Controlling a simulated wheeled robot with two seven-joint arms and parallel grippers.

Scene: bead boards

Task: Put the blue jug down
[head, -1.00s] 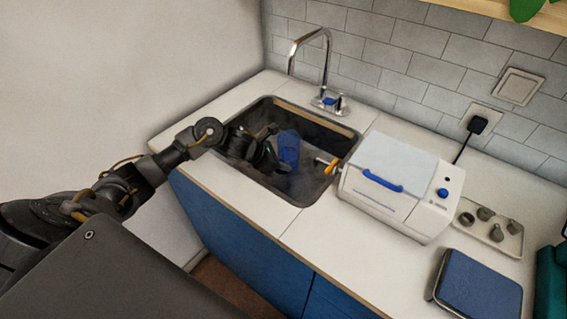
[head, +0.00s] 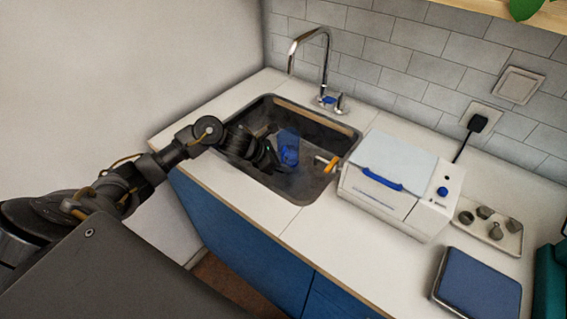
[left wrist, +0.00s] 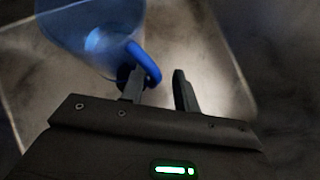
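The translucent blue jug (head: 288,143) is inside the sink (head: 318,198), toward its middle. In the left wrist view the jug (left wrist: 92,30) shows at the upper left with its solid blue handle (left wrist: 147,62) toward my gripper. My left gripper (head: 274,152) reaches down into the sink at the jug's left side. In the left wrist view its two fingers (left wrist: 160,76) stand apart. The handle is by the left finger's tip, with a clear gap to the right finger; whether they touch I cannot tell. The jug's base is hard to see. My right gripper is out of view.
A chrome tap (head: 326,62) rises behind the sink. An orange-handled thing (head: 333,163) is at the sink's right rim, beside a white machine (head: 388,185). Further right are a tray of small grey pieces (head: 512,240) and a blue-topped pad (head: 478,284). The front counter is clear.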

